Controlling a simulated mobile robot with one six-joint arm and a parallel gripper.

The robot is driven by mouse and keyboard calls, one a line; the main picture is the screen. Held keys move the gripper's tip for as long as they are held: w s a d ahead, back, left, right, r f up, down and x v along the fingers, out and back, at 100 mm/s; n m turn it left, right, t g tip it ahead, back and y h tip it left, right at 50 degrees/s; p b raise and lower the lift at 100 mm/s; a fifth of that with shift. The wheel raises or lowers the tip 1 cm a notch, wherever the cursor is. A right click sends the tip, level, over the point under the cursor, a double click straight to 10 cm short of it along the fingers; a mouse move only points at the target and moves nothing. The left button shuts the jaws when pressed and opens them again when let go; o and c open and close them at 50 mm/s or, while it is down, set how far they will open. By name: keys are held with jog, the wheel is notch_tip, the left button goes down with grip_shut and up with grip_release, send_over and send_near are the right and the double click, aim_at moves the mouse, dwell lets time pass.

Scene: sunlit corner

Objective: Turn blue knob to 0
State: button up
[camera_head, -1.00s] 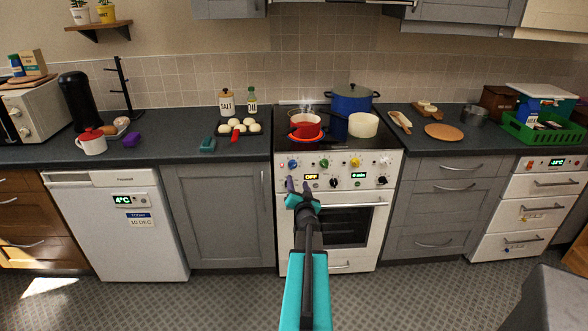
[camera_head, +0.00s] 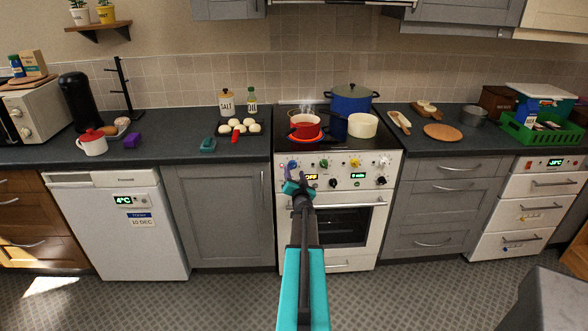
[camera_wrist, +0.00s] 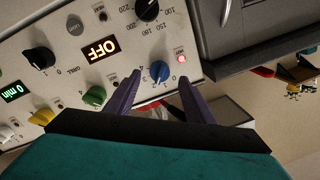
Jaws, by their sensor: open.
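The blue knob (camera_head: 293,164) is at the left end of the white stove's control panel. In the wrist view the blue knob (camera_wrist: 159,72) appears upside down, between and just beyond my two purple fingertips, with dial numbers around it. Its exact setting is hard to read. My gripper (camera_wrist: 158,88) is open and empty, with a finger on each side of the knob's line; I cannot tell whether either touches it. In the head view my gripper (camera_head: 297,178) is in front of the panel, just below the knob.
A lit red lamp (camera_wrist: 180,58) is beside the knob. A green knob (camera_wrist: 95,96), a yellow knob (camera_wrist: 42,116), black knobs and an OFF display (camera_wrist: 101,48) share the panel. A red pot (camera_head: 305,126) stands above on a glowing burner. The floor in front is clear.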

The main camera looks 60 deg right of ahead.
aim_at(293, 167)
jog(key=shift+p+x, duration=0.35)
jog(key=shift+x, duration=1.55)
jog(key=c, duration=1.1)
jog(key=shift+o, duration=0.2)
jog(key=shift+d, duration=0.1)
